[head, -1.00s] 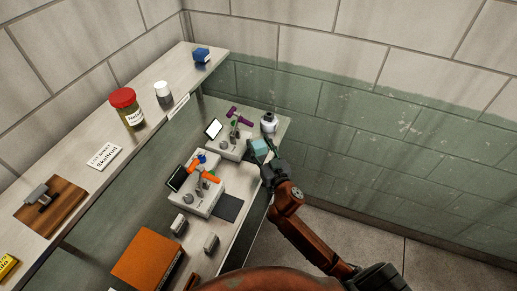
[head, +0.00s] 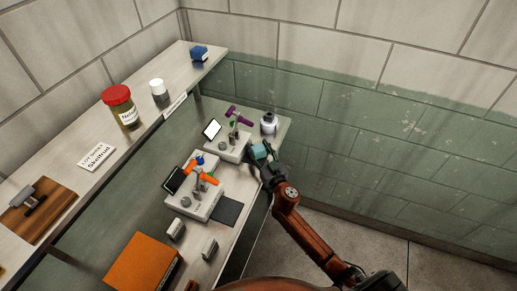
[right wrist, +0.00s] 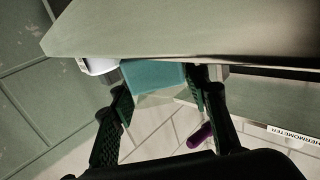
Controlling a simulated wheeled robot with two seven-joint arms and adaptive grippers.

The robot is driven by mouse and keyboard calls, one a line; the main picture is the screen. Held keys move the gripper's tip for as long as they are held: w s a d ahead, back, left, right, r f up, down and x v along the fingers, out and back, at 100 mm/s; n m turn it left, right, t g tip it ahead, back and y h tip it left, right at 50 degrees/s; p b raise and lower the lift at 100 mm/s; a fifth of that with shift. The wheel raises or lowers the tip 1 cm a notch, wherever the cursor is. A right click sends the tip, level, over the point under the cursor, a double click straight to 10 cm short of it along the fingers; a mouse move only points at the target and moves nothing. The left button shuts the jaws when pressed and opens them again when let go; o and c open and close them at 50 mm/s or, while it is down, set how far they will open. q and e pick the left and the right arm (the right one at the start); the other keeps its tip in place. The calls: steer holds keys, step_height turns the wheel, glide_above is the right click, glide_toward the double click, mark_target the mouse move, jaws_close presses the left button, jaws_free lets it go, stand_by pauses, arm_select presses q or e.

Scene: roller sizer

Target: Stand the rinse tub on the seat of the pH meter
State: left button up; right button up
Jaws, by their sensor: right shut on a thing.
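The rinse tub, a small teal box (head: 258,151), is held between the fingers of my right gripper (head: 262,157), at the right side of the rear instrument. In the right wrist view the tub (right wrist: 153,76) shows between the two dark fingers of the gripper (right wrist: 158,92). Two similar pale instruments stand on the bench: a rear one (head: 228,147) with a purple arm and a front one (head: 203,201) with an orange arm. I cannot read which is the pH meter. The seat is not clear to see. My left gripper is not in view.
A white bottle with a dark top (head: 269,123) stands just behind the tub. A raised shelf (head: 135,136) holds jars and a blue block. An orange box (head: 143,263) lies at the front. A pale slab (right wrist: 190,28) lies close above the tub in the wrist picture.

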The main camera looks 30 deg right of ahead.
steer(key=shift+f, duration=0.1)
steer(key=o, duration=1.3)
steer(key=shift+r, duration=0.25)
steer(key=s, duration=1.2)
steer(key=shift+a+f, duration=0.1)
steer(key=shift+a, duration=0.25)
